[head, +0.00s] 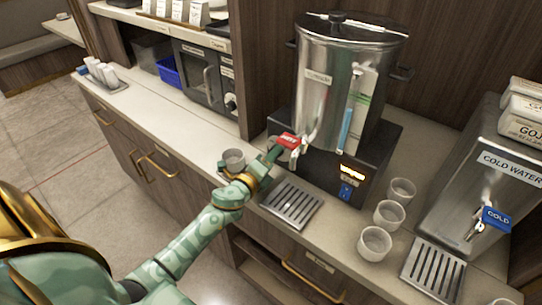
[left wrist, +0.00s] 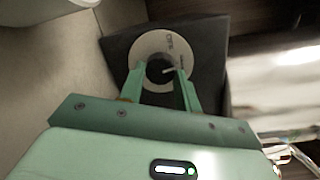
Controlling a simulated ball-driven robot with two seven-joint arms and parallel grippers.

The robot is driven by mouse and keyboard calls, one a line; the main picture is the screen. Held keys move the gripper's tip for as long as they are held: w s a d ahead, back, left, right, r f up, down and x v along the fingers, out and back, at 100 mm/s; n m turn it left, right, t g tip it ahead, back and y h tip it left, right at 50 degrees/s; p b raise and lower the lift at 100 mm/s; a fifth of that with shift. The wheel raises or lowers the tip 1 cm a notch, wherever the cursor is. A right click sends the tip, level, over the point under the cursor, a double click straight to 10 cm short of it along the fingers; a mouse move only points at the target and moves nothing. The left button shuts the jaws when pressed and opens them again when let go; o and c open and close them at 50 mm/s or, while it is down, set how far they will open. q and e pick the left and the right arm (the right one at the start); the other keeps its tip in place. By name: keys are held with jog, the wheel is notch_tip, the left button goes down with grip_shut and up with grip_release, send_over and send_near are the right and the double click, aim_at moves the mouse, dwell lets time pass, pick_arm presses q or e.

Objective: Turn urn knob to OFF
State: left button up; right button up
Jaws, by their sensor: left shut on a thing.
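The steel urn (head: 313,100) stands on a black base (head: 385,140) on the counter. In the left wrist view, the urn knob (left wrist: 159,73) is a dark round knob on a pale dial plate (left wrist: 148,43) on the base's side. A light pointer line on the knob points right and slightly up in that view; the dial lettering is too blurred to read. My left gripper (left wrist: 161,76) is shut on the knob, one finger on each side. In the head view, my left gripper (head: 272,155) reaches the base's left side and hides the knob. My right gripper is out of view.
A red-handled tap (head: 289,141) juts out close to my left gripper. A drip tray (head: 291,204) lies in front of the urn. Several white cups (head: 389,214) and a cold water dispenser (head: 485,190) stand to the right.

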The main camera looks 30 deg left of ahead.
pick_arm(q)
jog(key=n+p, duration=0.1)
jog(key=n, duration=0.1)
jog(key=n+p, duration=0.1)
jog(key=n, duration=0.1)
jog(key=n+p, duration=0.2)
jog(key=shift+r+g, duration=0.25)
jog(key=shift+g, duration=0.05)
jog(key=shift+f+n+h+p, duration=0.1)
jog(key=shift+n+h+p, duration=0.4)
jog(key=shift+n+p, duration=0.95)
jog(key=shift+n, duration=0.35)
jog(key=o, duration=1)
jog(key=shift+a, duration=0.1)
jog(key=s, duration=0.5)
jog(key=s+r, duration=0.1)
jog(key=s, duration=0.5)
jog(key=s+p, duration=0.1)
jog(key=s, duration=0.4)
jog(key=shift+s+a+r, duration=0.15)
jog(key=shift+a, duration=0.1)
